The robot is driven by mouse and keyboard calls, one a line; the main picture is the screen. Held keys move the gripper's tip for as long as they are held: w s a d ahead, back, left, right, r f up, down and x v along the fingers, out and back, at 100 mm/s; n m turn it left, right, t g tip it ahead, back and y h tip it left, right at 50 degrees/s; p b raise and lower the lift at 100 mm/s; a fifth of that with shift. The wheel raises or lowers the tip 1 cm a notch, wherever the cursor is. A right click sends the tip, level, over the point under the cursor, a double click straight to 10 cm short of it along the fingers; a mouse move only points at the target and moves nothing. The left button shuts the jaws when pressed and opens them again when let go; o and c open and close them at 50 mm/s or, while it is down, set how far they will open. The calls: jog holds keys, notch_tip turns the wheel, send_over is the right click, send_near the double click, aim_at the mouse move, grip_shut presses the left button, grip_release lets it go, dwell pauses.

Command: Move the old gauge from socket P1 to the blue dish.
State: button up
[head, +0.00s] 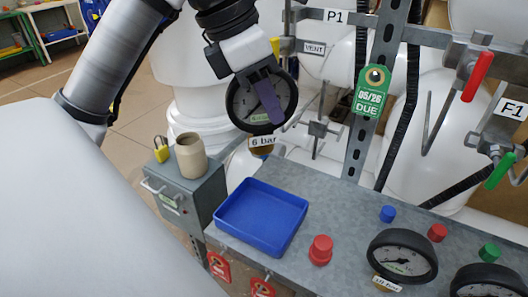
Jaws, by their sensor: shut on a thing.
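The old gauge (240,106), a round black-rimmed dial with a "6 bar" tag under it, is in the upper middle of the head view. My gripper (268,100) is shut on it, with a purple finger across the dial face. The blue dish (246,242) lies empty on the grey bench, below the gauge in the picture.
On the bench (345,200) stand a red knob (320,250), small blue (388,213), red (437,232) and green (489,252) caps, and a "10 bar" gauge (402,255). A grey box (190,195) with a beige cup (191,156) stands left. A green due tag (370,95) hangs on the post.

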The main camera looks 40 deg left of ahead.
notch_tip(320, 180, down, 18)
jog(key=b, duration=1.4)
jog(key=shift+f, duration=0.1)
jog(key=shift+f, duration=0.15)
jog(key=o, duration=0.9)
jog(key=shift+a+r, duration=0.1)
jog(key=shift+r, duration=0.5)
jog(key=p+v, duration=0.4)
jog(key=v, duration=0.7)
jog(key=shift+s+a+r, duration=0.1)
jog(key=shift+s, duration=0.05)
